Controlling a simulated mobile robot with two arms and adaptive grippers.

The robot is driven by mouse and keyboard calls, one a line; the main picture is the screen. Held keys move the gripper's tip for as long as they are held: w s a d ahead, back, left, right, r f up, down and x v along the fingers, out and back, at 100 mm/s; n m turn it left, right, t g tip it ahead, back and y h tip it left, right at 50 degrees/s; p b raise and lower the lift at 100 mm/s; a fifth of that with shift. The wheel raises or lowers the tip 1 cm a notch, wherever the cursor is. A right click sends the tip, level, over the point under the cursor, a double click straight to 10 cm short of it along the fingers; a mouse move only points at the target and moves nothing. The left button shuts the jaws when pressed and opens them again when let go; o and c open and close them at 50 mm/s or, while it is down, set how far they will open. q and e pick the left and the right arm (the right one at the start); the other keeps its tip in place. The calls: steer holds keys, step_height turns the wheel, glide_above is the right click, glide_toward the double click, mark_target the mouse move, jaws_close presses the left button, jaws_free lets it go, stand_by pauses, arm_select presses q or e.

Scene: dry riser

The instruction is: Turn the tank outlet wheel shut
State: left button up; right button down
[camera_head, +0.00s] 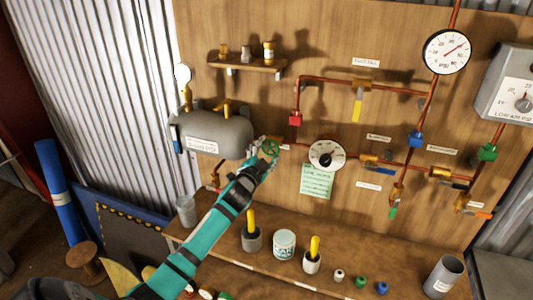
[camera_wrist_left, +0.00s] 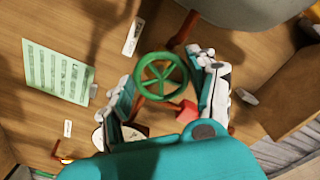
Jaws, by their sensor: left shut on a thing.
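The green tank outlet wheel (camera_head: 270,148) sits on the copper pipe just right of the grey tank (camera_head: 228,124). My left gripper (camera_head: 267,152) is at this wheel and partly covers it in the head view. In the left wrist view, the spoked green wheel (camera_wrist_left: 161,77) lies between the two fingers of my left gripper (camera_wrist_left: 166,82), which is shut on its rim. The grey tank also shows at the top of the left wrist view (camera_wrist_left: 245,10). The wheel's exact turn cannot be told. My right gripper is not in view.
A white dial (camera_head: 326,155) and a green note (camera_head: 316,181) are close right of the wheel. Copper pipes with a red fitting (camera_head: 296,117) and a yellow lever (camera_head: 357,108) run along the board. A shelf below holds a white can (camera_head: 284,245) and several small items.

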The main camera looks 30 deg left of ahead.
arm_select(q)
steer(key=shift+r+m, duration=0.1)
steer(key=shift+m, duration=0.8)
steer(key=o, duration=1.2)
steer(key=shift+c, duration=0.2)
steer(key=shift+s+d, duration=0.1)
steer(key=shift+s, duration=0.25)
steer(key=v, duration=1.1)
steer(key=shift+s, duration=0.1)
